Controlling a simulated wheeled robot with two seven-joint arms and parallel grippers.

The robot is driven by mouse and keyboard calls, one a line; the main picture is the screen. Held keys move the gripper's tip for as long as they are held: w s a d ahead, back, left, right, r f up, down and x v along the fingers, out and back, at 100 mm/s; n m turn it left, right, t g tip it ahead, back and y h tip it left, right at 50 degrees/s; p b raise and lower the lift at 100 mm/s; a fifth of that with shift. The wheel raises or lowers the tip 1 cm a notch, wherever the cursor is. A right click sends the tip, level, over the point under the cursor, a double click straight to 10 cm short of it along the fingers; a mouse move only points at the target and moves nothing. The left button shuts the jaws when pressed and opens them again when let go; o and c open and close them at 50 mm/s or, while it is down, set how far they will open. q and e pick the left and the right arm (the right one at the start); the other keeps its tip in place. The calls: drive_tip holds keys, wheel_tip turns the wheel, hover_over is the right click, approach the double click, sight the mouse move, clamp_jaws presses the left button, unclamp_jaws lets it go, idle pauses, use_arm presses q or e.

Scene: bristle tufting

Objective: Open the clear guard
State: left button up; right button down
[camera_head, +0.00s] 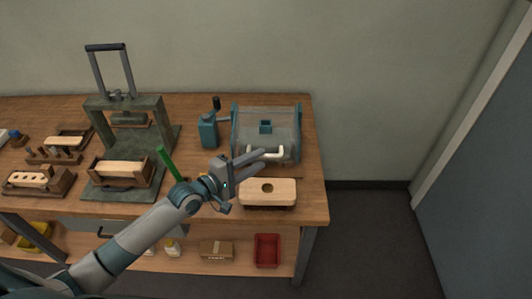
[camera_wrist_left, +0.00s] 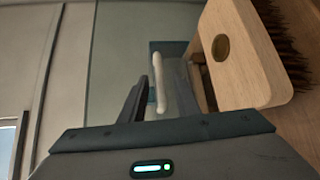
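The clear guard (camera_head: 266,122) is a see-through cover over a teal-ended machine at the right of the table in the camera_head view. It looks shut. Its pale bar handle (camera_wrist_left: 159,84) shows in the wrist view. My left gripper (camera_head: 264,157) reaches to the guard's front, and its fingers are apart. In the wrist view the handle appears between the two fingers (camera_wrist_left: 163,76). I cannot tell whether either finger touches it. My right gripper is not in view.
A wooden brush block with a hole (camera_head: 268,192) lies just in front of the guard, close to my left gripper; its bristles show in the wrist view. A press frame (camera_head: 125,105) is farther left.

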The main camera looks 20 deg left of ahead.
sight(266, 155)
use_arm(q)
drive_tip(key=shift+p+x, duration=0.3)
drive_tip(key=shift+x, duration=1.9)
drive_tip(key=shift+c, duration=0.2)
clamp_jaws()
